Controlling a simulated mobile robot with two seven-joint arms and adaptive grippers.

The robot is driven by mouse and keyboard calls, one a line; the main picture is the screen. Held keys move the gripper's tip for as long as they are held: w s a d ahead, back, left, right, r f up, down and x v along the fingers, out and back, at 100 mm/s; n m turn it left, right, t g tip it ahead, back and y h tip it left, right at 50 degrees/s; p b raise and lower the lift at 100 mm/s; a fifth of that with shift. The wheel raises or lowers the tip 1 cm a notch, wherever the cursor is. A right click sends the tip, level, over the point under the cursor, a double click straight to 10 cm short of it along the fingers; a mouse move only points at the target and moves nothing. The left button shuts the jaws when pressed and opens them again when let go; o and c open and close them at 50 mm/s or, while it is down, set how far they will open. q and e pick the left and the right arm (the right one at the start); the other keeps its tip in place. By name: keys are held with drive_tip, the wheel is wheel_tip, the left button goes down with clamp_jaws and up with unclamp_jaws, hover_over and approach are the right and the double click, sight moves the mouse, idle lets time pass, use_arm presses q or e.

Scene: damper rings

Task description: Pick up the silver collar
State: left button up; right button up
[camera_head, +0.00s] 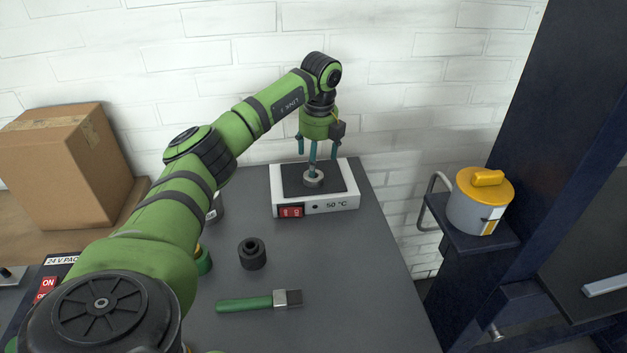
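The silver collar (313,182) is a short metallic ring. It lies on the dark top of the white hot plate (345,203), which has a red switch and reads 50 °C. My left gripper (318,160) points down from above, with teal fingers spread apart. One finger comes down in front of the collar's upper edge and partly hides it. I cannot tell whether it touches the collar. My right gripper is not in view.
A black ring (252,254) and a green-handled brush (258,301) lie on the grey table (340,270). A cardboard box (70,165) stands at left. A yellow-lidded grey canister (478,203) sits on a dark shelf at right. The table's right front is clear.

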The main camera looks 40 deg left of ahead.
use_arm(q)
drive_tip(key=f, duration=0.2)
drive_tip(key=a+f+p, duration=0.1)
drive_tip(key=f, duration=0.1)
drive_tip(key=shift+f, duration=0.25)
drive_tip(key=shift+w+f, duration=0.1)
drive_tip(key=shift+f, duration=0.5)
drive_tip(key=c, duration=1.5)
drive_tip(key=shift+r, duration=0.1)
clamp_jaws()
